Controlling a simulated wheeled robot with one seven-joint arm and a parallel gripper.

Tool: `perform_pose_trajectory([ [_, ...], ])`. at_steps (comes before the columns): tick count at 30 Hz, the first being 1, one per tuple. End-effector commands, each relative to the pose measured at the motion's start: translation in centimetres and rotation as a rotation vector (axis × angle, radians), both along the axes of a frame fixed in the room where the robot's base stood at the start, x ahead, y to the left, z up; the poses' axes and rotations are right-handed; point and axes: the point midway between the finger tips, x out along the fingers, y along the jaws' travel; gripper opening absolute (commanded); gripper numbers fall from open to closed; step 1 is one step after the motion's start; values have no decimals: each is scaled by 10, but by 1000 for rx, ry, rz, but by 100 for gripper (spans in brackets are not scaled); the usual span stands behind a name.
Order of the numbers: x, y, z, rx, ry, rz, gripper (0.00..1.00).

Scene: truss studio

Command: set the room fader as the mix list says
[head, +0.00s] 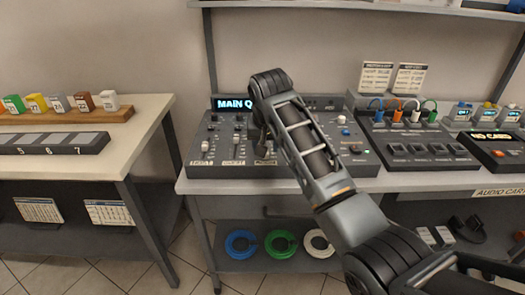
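The mixing console (222,147) stands on the bench, with a lit display (233,104) whose visible part starts with "MAIN". The left fader (205,147) and the middle fader (236,143) show white caps above small labels. A third label (267,162) lies beside them, and the fader above it is mostly hidden by my arm. I cannot read which label names the room fader. My gripper (262,145) seems to point down over that third strip; its fingers are dark and mostly hidden. Two printed cards (392,78) stand behind, too small to read; I cannot tell whether either is the mix list.
A left table (135,120) holds coloured blocks and a numbered rack. Blue, green and white coils (241,243) lie on the lower shelf. An upper shelf overhangs the bench.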

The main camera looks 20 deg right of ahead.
Motion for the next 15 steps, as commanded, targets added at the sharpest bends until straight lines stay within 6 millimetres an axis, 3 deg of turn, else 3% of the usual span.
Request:
perform_pose_trajectory([
  [3, 8, -4, 21, -12, 18, -17, 45],
  [6, 10, -6, 24, -15, 30, -24, 45],
  [15, 24, -11, -11, -15, 32, -25, 45],
])
